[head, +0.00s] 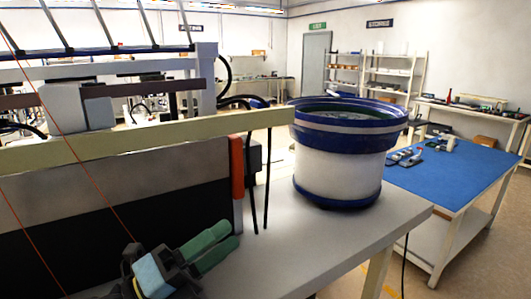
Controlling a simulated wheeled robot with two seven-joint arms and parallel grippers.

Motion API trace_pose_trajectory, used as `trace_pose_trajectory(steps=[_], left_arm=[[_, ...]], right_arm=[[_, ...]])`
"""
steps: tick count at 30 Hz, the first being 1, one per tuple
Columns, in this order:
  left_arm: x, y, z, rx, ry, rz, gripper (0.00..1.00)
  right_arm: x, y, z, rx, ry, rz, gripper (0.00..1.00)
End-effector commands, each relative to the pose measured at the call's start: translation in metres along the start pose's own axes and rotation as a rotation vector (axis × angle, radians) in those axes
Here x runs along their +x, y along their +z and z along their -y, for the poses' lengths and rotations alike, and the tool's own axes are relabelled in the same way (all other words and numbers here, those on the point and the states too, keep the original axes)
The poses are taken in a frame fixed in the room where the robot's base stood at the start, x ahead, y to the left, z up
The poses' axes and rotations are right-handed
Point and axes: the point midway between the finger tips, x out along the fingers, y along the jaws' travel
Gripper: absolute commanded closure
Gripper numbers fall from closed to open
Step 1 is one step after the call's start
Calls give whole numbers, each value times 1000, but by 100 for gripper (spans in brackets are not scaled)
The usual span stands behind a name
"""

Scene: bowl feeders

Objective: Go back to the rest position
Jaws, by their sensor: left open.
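My left gripper (213,247) shows at the lower middle of the head view, with its two green fingers pointing up and to the right. It is open, with a narrow gap between the fingers, and I see nothing held in it. It is over the near part of the grey table (335,232), left of the bowl feeder and apart from it. My right gripper is not in this view.
A blue and white bowl feeder (338,165) stands on the table's right part. A machine with a long pale beam (150,138) and dark front fills the left. A blue-topped table (450,170) stands at right. Shelves (385,75) line the back. Floor shows at lower right.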

Motion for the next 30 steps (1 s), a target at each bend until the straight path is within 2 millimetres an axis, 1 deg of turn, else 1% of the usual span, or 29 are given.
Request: trace_pose_trajectory(steps=[1,2,4,5,6,8,9,11,12,14,15,17,18,21,23,24,28,29,30], left_arm=[[-6,12,-6,-130,11,136,51],[-11,21,-11,-203,21,216,51],[-28,38,-28,-375,58,403,51],[-38,44,-37,-447,79,482,51],[-53,49,-51,-544,111,588,51],[-78,53,-73,-689,166,744,51],[-97,51,-89,-782,208,846,51],[-127,43,-112,-920,280,996,51],[-148,34,-127,-1009,331,1094,51],[-180,15,-145,-1133,414,1232,51],[-199,1,-155,-1206,468,1316,51],[-225,-22,-166,-1304,548,1426,51],[-240,-36,-170,-1360,598,1490,51],[-272,-72,-176,-1479,715,1627,51],[-288,-93,-176,-1540,784,1699,51],[-298,-106,-175,-1577,828,1744,51],[-327,-150,-167,-1688,975,1876,51],[-330,-154,-173,-1693,989,1886,51],[-332,-154,-189,-1686,990,1882,51]], right_arm=[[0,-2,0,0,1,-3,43],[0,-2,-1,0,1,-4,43],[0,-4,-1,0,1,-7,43],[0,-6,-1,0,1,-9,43],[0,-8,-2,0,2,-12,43],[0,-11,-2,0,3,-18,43],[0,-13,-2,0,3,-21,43],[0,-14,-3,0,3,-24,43],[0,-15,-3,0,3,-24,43],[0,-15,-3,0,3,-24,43],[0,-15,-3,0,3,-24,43],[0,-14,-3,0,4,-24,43],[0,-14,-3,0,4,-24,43],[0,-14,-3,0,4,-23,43],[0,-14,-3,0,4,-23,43],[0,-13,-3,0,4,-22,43],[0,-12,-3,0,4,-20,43],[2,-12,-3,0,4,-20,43],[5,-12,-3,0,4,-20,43]])
